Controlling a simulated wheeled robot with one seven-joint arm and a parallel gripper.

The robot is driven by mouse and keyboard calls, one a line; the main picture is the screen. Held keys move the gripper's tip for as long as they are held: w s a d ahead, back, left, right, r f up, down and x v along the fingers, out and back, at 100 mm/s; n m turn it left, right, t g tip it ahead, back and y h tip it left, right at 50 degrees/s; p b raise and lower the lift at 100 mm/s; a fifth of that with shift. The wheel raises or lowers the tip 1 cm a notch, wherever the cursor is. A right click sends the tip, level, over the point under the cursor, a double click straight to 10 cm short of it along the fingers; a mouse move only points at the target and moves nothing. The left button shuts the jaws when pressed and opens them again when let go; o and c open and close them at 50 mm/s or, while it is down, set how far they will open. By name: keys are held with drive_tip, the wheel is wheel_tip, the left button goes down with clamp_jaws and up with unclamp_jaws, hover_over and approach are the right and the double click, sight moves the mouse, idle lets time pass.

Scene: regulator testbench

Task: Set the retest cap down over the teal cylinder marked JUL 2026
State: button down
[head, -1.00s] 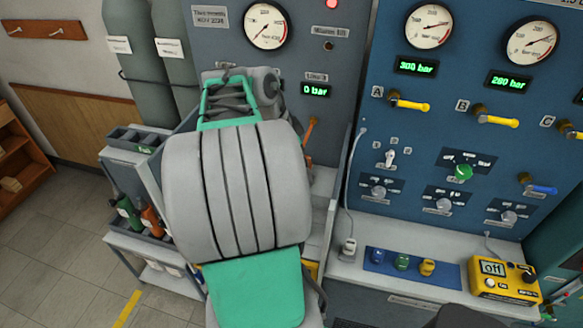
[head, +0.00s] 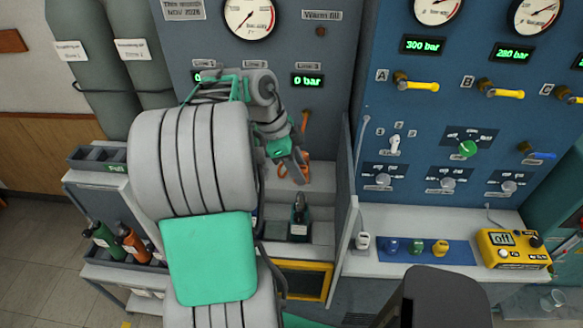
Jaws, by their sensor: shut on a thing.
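My gripper (head: 299,166) hangs at the end of my bent arm, in front of the grey panel. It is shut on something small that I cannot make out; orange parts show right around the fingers. Below it, a dark teal cylinder (head: 299,228) with a white label stands upright in the bay, apart from the gripper. Its label is too small to read. A green cylinder (head: 104,238) with a white label leans in the cart rack at left. I cannot tell which one is marked JUL 2026. The retest cap is not clearly visible.
An orange cylinder (head: 132,243) sits beside the green one. Blue (head: 391,246), green (head: 416,247) and yellow (head: 440,248) pieces stand on a blue mat. A yellow box (head: 513,250) reads "off". A divider (head: 346,215) bounds the bay's right side. A sign reads "This month NOV 2026".

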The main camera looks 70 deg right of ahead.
sight(301, 194)
drive_tip(key=shift+s+f+b, duration=0.15)
drive_tip(key=shift+f+b, duration=1.15)
drive_tip(key=shift+f, duration=0.45)
drive_tip(key=shift+f+b, duration=0.4)
drive_tip(key=shift+f, duration=0.1)
drive_tip(key=shift+r, duration=0.1)
drive_tip(key=shift+f+b, duration=1.95)
drive_tip(key=shift+b, duration=0.05)
drive_tip(key=c, duration=0.9)
unclamp_jaws()
drive_tip(key=shift+o, duration=0.2)
drive_tip(key=shift+r, duration=0.1)
drive_tip(key=p+v, duration=0.1)
drive_tip(key=v, duration=0.6)
drive_tip(key=shift+w+r+p, duration=0.3)
drive_tip(key=shift+p, duration=0.1)
